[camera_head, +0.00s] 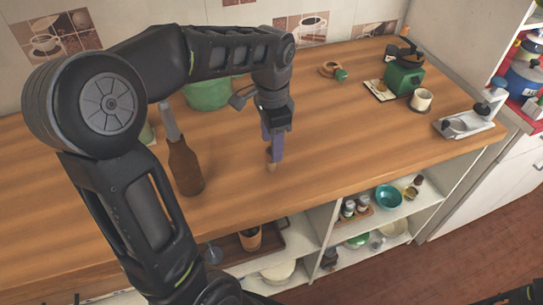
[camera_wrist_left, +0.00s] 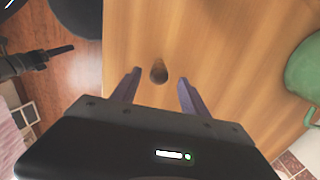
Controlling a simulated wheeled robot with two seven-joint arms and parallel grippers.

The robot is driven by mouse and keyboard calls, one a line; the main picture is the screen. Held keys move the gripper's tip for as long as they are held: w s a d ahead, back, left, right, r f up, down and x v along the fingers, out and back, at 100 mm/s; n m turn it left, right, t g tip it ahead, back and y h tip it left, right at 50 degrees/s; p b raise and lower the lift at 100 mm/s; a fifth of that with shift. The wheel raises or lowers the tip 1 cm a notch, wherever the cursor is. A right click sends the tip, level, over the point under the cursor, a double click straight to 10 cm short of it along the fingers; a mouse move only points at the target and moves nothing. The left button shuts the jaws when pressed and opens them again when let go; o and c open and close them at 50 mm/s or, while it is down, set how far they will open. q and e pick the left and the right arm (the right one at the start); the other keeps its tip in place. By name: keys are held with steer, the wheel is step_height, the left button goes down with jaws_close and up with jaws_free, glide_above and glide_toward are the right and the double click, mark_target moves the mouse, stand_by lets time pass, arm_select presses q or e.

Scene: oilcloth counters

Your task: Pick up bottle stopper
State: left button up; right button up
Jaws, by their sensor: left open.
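A small brown bottle stopper (camera_head: 270,160) stands on the wooden counter in the head view, at the tips of my left gripper (camera_head: 273,153). In the left wrist view the stopper (camera_wrist_left: 158,72) shows as a round brown knob between and slightly beyond the purple fingertips. My left gripper (camera_wrist_left: 156,80) is open there, with a gap on both sides of the stopper. It points down at the counter and holds nothing.
A brown bottle (camera_head: 185,166) stands to the left, near my left arm. A green pot (camera_head: 208,94) is behind the gripper. The counter between is clear.

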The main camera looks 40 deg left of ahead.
arm_select(q)
steer(key=shift+f, duration=0.3)
steer(key=shift+f+p, duration=0.6)
steer(key=shift+f, duration=2)
jaws_close()
